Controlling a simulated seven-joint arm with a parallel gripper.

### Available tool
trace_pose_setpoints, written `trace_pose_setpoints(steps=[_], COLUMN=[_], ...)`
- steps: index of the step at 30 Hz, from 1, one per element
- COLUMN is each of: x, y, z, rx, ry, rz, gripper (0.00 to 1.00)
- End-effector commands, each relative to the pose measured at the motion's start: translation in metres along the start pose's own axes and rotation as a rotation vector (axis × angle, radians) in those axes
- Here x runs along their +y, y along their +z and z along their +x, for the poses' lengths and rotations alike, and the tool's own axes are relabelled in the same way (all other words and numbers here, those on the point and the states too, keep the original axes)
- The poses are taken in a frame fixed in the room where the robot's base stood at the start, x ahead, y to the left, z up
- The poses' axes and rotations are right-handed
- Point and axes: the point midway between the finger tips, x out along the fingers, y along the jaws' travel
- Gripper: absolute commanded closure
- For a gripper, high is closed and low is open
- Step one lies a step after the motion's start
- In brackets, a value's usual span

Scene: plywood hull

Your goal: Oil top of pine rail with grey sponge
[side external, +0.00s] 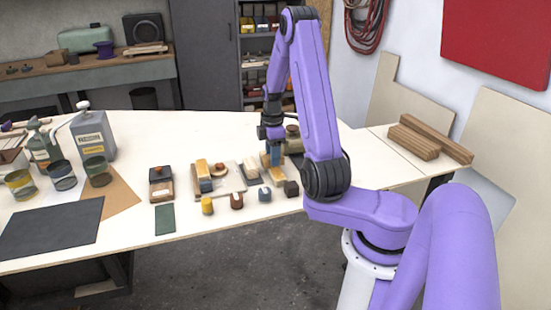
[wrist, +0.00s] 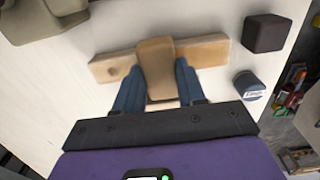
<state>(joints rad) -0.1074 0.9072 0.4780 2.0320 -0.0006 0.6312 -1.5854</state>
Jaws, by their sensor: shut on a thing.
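My gripper (wrist: 156,70) is shut on a tan-brown block (wrist: 156,52), with one blue finger on each side. The block's colour looks tan, not grey, so I cannot tell whether it is the sponge. A pale wooden bar (wrist: 208,51), which looks like the pine rail, lies crosswise under the block in the wrist view. The block overlaps the bar's middle; I cannot tell whether they touch. In the side view my gripper (side external: 272,157) points down low over the white table, and the block and bar are not clear there.
A black cube (wrist: 266,33) and a blue-grey rounded piece (wrist: 248,85) stand right of the bar in the wrist view. An olive object (wrist: 45,18) is at upper left. In the side view, small blocks, cans and a resin container (side external: 93,132) stand left on the table (side external: 150,240).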

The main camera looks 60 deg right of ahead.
Motion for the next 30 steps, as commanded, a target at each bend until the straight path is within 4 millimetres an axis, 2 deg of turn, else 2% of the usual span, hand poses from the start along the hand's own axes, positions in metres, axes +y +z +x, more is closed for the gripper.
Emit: trace_pose_setpoints(steps=[27, 30], x=[0.083, 0.088], y=[0.000, 0.000], z=[0.000, -0.004], rx=[0.000, 0.000], ry=[0.000, 0.001], rz=[0.000, -0.001], gripper=[0.85, 0.85])
